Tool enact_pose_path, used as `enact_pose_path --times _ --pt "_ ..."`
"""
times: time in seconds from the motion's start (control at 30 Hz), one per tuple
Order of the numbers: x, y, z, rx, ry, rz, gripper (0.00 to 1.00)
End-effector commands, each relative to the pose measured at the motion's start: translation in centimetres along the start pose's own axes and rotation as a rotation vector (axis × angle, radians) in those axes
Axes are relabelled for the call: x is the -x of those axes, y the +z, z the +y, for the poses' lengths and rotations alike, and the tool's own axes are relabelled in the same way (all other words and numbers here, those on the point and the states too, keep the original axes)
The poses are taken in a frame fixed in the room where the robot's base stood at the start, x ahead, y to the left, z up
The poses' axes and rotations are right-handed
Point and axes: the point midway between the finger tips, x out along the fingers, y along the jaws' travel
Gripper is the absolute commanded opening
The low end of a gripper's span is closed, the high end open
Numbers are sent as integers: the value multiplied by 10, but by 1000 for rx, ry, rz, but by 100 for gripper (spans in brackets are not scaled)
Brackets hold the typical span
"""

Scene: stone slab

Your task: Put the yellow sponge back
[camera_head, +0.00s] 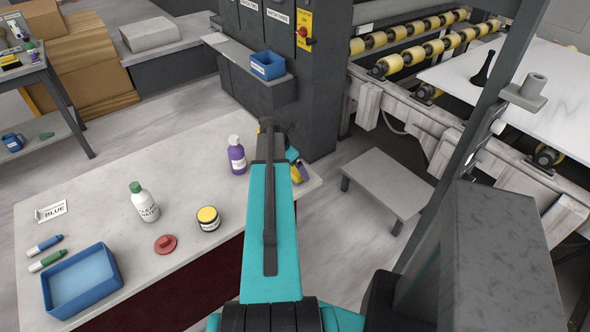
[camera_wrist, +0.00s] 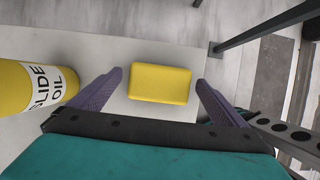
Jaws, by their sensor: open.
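The yellow sponge (camera_wrist: 160,84) lies flat on the pale bench top (camera_wrist: 125,48), close to an edge, in the wrist view. My gripper (camera_wrist: 159,76) is open, with one purple finger to the left of the sponge and one to the right. Gaps show between the fingers and the sponge; I cannot tell the height between them. In the head view my teal arm reaches over the bench's far right corner and hides most of the gripper and the sponge.
The bench also holds a purple bottle (camera_head: 237,158), a yellow-lidded jar (camera_head: 208,220), a white bottle (camera_head: 144,203), a red disc (camera_head: 165,244), markers and a blue tray (camera_head: 108,262). A dark post (camera_wrist: 262,27) stands at right.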

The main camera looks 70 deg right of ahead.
Motion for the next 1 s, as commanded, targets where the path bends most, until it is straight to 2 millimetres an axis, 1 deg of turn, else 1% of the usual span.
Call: enact_pose_path --times 0.7,0.8,1.0 --pt "81 -1 0 0 2 -1 96" --pt "91 -1 0 0 1 0 96" --pt "103 -1 0 0 1 0 96"
